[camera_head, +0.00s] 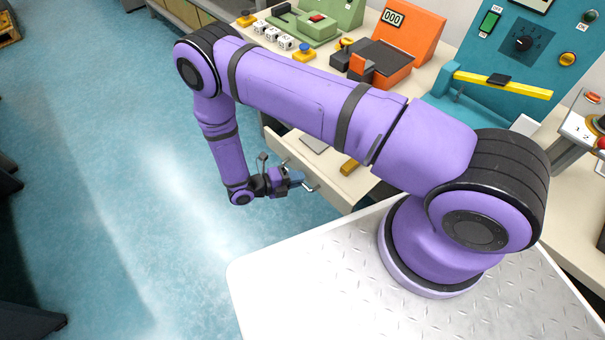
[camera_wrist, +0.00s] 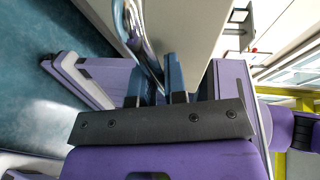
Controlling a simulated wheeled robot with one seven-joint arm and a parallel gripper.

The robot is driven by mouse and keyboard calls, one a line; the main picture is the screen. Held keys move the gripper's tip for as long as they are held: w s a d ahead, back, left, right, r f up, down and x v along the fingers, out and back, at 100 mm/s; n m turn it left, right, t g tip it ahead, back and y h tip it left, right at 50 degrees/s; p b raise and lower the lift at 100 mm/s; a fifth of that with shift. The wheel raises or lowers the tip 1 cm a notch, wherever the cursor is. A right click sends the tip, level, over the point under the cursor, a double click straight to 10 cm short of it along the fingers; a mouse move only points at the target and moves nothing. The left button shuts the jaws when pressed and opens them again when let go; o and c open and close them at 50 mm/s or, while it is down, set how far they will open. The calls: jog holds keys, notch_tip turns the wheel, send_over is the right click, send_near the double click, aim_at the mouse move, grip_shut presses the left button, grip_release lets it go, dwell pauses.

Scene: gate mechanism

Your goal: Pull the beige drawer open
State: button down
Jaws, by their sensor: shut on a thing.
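The beige drawer (camera_head: 330,192) stands out from under the workbench, with part of its inside showing in the head view. Its front also fills the top middle of the wrist view (camera_wrist: 190,30). The drawer's shiny metal handle (camera_wrist: 150,45) runs down between my fingers in the wrist view. A bit of the handle shows in the head view (camera_head: 313,187). My gripper (camera_head: 297,180) is shut on the handle, in front of the drawer. Its two blue-grey fingers (camera_wrist: 161,78) flank the bar. My arm hides part of the bench above.
In the drawer lie a grey flat thing (camera_head: 315,145) and a brownish-yellow block (camera_head: 350,166). The bench carries a green device (camera_head: 312,25), an orange device (camera_head: 410,35) and a teal panel (camera_head: 530,50). Blue floor (camera_head: 110,180) to the left is clear.

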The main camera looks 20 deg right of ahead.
jog(key=shift+a, duration=0.1)
jog(key=c, duration=1.5)
grip_release()
jog(key=shift+o, duration=0.2)
jog(key=a+r, duration=0.2)
jog(key=a, duration=0.8)
jog(key=shift+w+a, duration=0.3)
